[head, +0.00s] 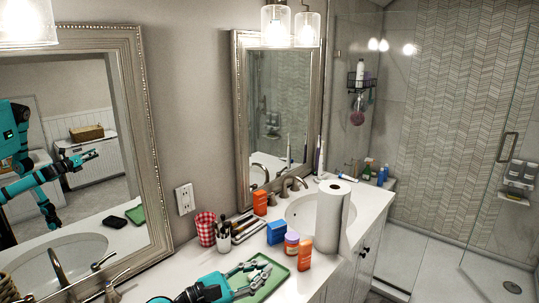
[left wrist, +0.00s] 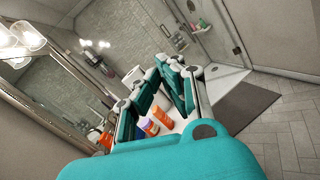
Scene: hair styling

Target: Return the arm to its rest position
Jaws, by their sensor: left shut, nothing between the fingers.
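My left gripper (head: 266,272) is at the bottom of the head view, over the counter and the green tray (head: 281,277). Its fingers are shut with nothing between them. In the left wrist view the gripper (left wrist: 172,72) is in front of the camera, with an orange bottle (left wrist: 159,115) and a purple-lidded jar (left wrist: 149,127) beyond it on the counter. My right gripper is not directly in view; a teal arm shows reflected in the left mirror (head: 133,170).
Close to the gripper stand an orange box (head: 304,254), a jar (head: 291,243), a blue box (head: 276,232) and a paper towel roll (head: 331,222). A red checked cup (head: 205,229) and a brush cup (head: 223,239) stand near the wall.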

